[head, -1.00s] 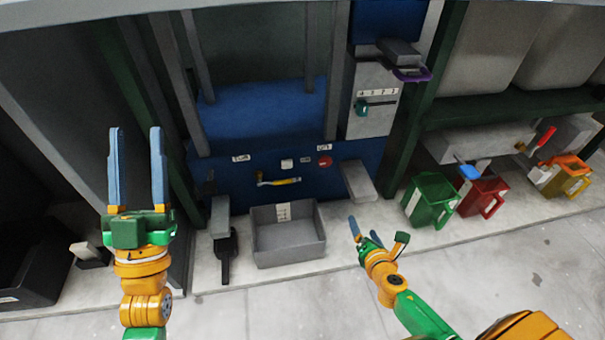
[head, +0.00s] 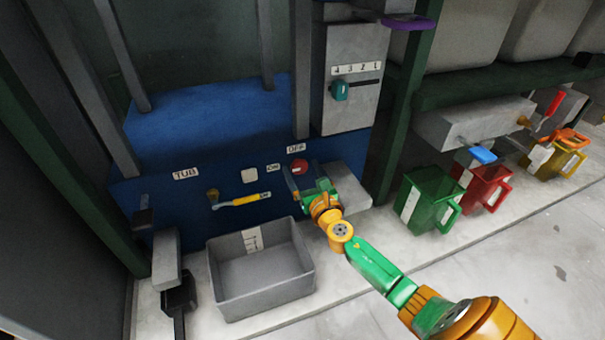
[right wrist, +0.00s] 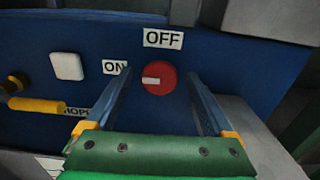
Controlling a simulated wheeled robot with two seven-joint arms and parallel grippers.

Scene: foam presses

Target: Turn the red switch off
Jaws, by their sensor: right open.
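The red switch (head: 299,167) is a round knob on the blue panel. In the right wrist view the red switch (right wrist: 159,79) has a white mark pointing left, towards the ON label (right wrist: 115,68). The OFF label (right wrist: 163,39) is above it. My right gripper (head: 303,175) is in front of the panel at the switch. In the right wrist view its two fingers are apart, one on each side of the knob, with nothing held between them. I cannot tell whether the fingers touch it. My left gripper is out of view.
A yellow-handled lever (head: 241,200) and a white button (head: 249,175) are left of the switch. A grey tub (head: 262,290) stands below. A grey block (head: 350,187) sticks out just right of my gripper. Green (head: 430,200) and red jugs stand further right.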

